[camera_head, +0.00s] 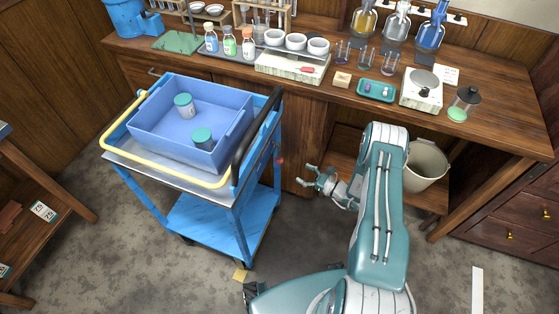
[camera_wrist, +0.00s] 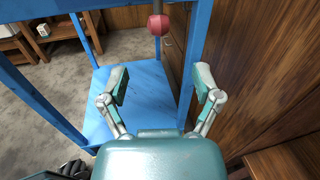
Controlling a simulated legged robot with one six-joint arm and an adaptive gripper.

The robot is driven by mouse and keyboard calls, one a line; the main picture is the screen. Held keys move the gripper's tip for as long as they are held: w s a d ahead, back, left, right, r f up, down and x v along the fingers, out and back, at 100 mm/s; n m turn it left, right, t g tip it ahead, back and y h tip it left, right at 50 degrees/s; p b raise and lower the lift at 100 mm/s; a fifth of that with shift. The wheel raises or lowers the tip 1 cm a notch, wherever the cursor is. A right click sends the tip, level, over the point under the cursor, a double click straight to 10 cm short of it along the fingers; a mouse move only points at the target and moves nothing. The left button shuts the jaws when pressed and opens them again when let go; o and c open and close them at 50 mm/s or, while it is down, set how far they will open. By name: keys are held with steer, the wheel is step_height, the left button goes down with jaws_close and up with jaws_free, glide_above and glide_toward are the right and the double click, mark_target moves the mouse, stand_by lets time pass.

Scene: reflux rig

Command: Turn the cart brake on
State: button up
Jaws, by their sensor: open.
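The blue cart (camera_head: 231,222) stands left of centre in the head view, with a blue bin (camera_head: 174,136) on its top tray. A red knob (camera_head: 280,161) shows on the cart's right side. In the wrist view the red knob (camera_wrist: 157,25) hangs at the end of a dark rod at the top, beyond my fingertips. My gripper (camera_head: 307,181) is right of the cart, lower than the knob and apart from it. In the wrist view my gripper (camera_wrist: 161,88) is open and empty, with the cart's lower shelf (camera_wrist: 135,92) behind it.
The wooden bench (camera_head: 330,93) with bottles, bowls and glassware runs along the back. A white bucket (camera_head: 427,166) stands under it at right. Wooden panels are close on the right in the wrist view. A yellow piece (camera_head: 240,274) lies by the cart's front foot.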

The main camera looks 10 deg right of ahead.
mark_target(279, 160)
steer(key=x, duration=1)
steer(key=shift+w+a, duration=0.2)
steer(key=shift+a, duration=0.05)
jaws_close()
